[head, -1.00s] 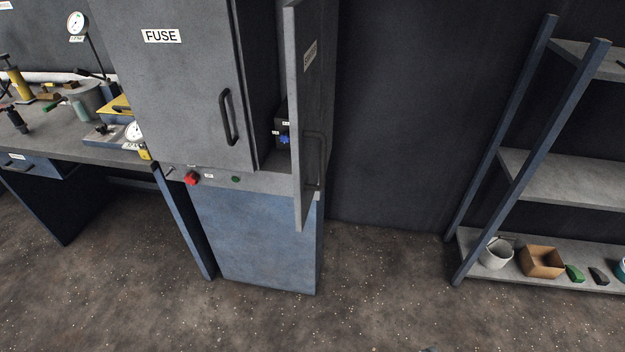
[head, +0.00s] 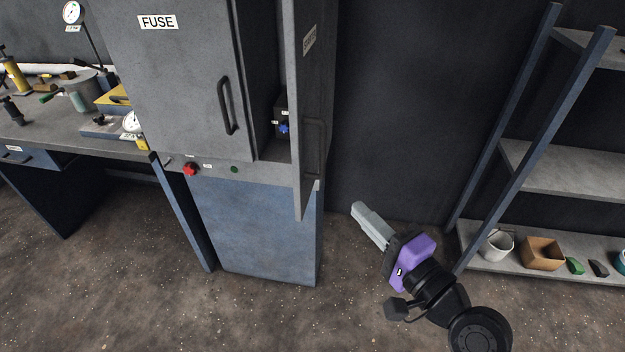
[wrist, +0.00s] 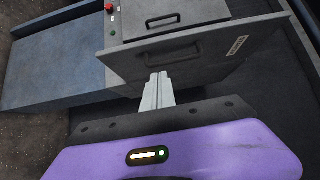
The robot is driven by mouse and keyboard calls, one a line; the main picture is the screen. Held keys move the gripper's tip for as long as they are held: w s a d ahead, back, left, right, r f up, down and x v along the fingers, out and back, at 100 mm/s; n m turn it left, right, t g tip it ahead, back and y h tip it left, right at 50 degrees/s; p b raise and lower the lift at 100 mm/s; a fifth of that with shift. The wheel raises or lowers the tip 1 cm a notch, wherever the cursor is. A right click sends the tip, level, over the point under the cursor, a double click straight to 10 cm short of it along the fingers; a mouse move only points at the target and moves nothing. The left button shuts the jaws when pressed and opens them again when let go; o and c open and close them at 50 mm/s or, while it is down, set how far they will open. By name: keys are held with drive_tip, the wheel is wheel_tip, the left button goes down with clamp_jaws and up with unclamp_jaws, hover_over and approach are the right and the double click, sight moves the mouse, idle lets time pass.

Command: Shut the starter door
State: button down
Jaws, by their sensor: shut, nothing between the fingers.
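The starter door (head: 311,95) stands open on the right side of the grey cabinet, swung out toward me, with a dark bar handle and a label seen at a slant. In the wrist view the starter door (wrist: 215,62) lies ahead, with its handle (wrist: 172,52) just beyond the fingertips. My gripper (head: 358,209) is shut and empty, to the right of the door's lower edge and apart from it in the head view. The gripper also shows in the wrist view (wrist: 158,78); whether it touches the door there I cannot tell.
The FUSE door (head: 180,75) beside the opening is shut. A red knob (head: 190,169) and a green button (head: 234,169) sit below it. A workbench (head: 70,140) stands left, a shelf rack (head: 560,170) right. Floor between cabinet and rack is clear apart from my arm.

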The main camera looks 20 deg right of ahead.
drive_tip(key=p, duration=0.3)
approach(302, 169)
drive_tip(key=w+d, duration=0.2)
drive_tip(key=w, duration=0.1)
drive_tip(key=shift+w+a+r+p, duration=0.1)
drive_tip(key=shift+w+a+p, duration=0.15)
drive_tip(key=shift+w+a, duration=0.25)
drive_tip(key=shift+w+a+p, duration=0.3)
drive_tip(key=shift+a, duration=0.35)
drive_tip(key=shift+w+a+r+p, duration=0.1)
drive_tip(key=shift+w+a+p, duration=0.15)
drive_tip(key=shift+w+a, duration=0.25)
drive_tip(key=shift+s+a, duration=0.1)
